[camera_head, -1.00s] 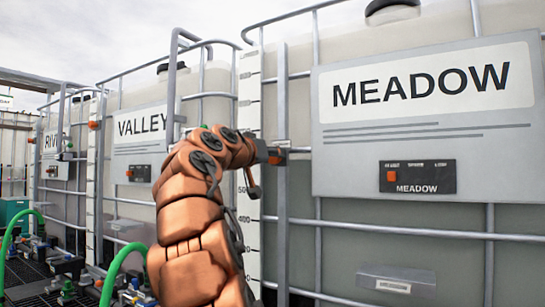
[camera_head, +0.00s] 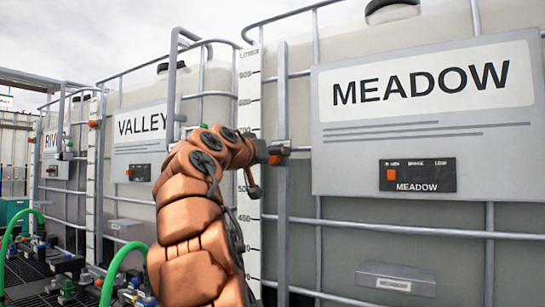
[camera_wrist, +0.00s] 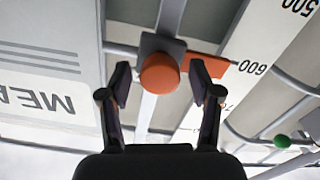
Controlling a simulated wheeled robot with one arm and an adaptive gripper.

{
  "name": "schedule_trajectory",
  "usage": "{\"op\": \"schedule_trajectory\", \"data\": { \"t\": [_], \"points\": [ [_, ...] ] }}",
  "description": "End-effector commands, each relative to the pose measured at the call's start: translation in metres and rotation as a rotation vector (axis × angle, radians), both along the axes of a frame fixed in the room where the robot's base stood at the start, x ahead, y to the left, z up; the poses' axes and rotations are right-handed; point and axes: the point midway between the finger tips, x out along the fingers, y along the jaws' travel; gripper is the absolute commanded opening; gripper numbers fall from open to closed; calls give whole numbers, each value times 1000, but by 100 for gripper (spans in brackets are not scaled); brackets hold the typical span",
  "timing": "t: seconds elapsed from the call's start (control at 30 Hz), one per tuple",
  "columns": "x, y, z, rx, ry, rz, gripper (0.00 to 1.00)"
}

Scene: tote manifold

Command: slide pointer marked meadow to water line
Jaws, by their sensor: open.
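The orange pointer (camera_head: 276,157) sits on the upright rail (camera_head: 282,110) beside the white scale (camera_head: 249,115) of the MEADOW tank (camera_head: 400,255). In the wrist view its round orange knob (camera_wrist: 160,73) sticks out toward me, and its flat orange tip (camera_wrist: 208,66) lies near the 600 mark. My gripper (camera_wrist: 163,86) is open, with one finger on each side of the knob; a gap shows on both sides. In the head view my arm hides part of the scale and most of the gripper. I cannot clearly make out the water line.
The MEADOW sign panel (camera_head: 430,110) with its small black control box (camera_head: 417,175) stands to the right. Tank cage bars (camera_head: 400,229) run across the front. The VALLEY tank (camera_head: 135,195) and green hoses (camera_head: 118,265) are to the left.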

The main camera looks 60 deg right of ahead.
Motion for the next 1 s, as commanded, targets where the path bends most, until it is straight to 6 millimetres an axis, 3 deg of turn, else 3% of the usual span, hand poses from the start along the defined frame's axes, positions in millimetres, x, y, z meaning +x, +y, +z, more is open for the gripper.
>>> {"op": "schedule_trajectory", "data": {
  "t": [0.27, 1.0],
  "points": [
    [0, 13, -1, 2, 2, -1, 63],
    [-4, 113, 1, -2, 0, 1, 63]
  ]
}}
